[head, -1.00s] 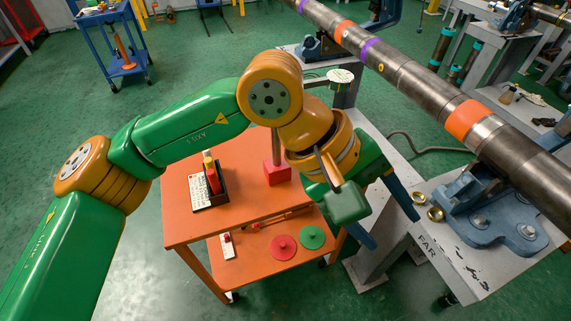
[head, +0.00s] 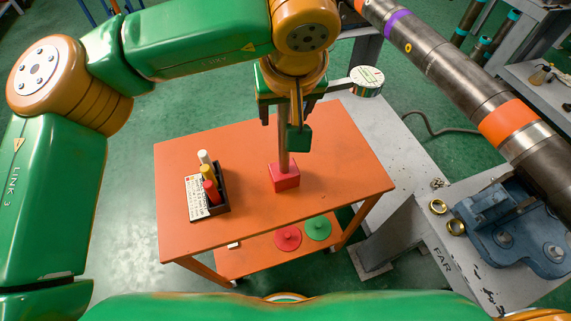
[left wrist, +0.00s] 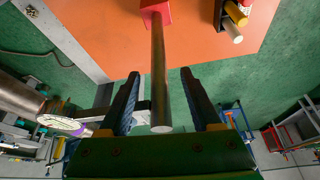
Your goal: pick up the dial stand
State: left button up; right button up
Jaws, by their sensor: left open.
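The dial stand has a red block base (head: 284,178) on the orange cart, with an upright grey post (head: 283,150). A round dial (head: 367,79) shows out to the right, on a side arm partly hidden by my gripper. My left gripper (head: 284,110) points down over the upper post, open. In the left wrist view, the post (left wrist: 158,75) lies between the open fingers (left wrist: 160,95), with gaps on both sides. The red base (left wrist: 155,10) shows at the top and the dial (left wrist: 66,126) at lower left. My right gripper is out of view.
On the orange cart (head: 340,160), a black holder with white, yellow and red cylinders (head: 208,180) stands left of the base. Red (head: 287,238) and green (head: 318,228) discs lie on the lower shelf. A large pipe (head: 450,80) and blue vise (head: 515,235) are at right.

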pick_arm(q)
jog(key=x, duration=0.3)
jog(key=shift+w+r, duration=0.1)
jog(key=shift+w, duration=0.2)
jog(key=shift+s+r, duration=0.15)
jog(key=shift+s, duration=0.1)
jog(key=c, duration=0.7)
jog(key=shift+d, duration=0.1)
grip_shut()
jog(key=shift+w, duration=0.1)
